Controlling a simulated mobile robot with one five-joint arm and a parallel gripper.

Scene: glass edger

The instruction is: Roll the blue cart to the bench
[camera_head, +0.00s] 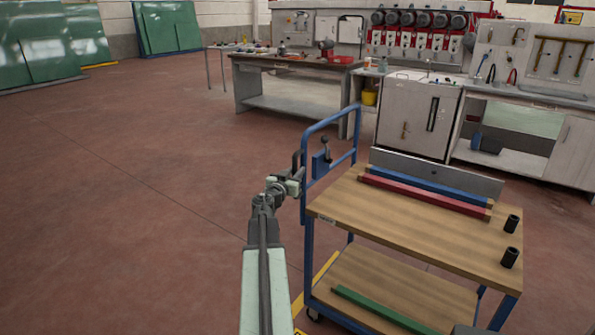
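The blue cart (410,225) stands at the centre right, with a blue tube frame and two wooden decks. Its upright blue push handle (304,150) is at its left end. My arm reaches up from the bottom of the camera_head view. My gripper (297,176) is at the near post of the handle, overlapping it in the picture. The fingers are small and dark there, so I cannot tell whether they close on the post. The bench (285,68), with a dark top and pale sides, stands behind the cart to the left.
Red and blue bars (425,194) and two black cylinders (511,240) sit on the upper deck; a green bar (385,310) lies below. A pale cabinet (415,115) and counter stand behind. Open red floor (130,200) lies to the left.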

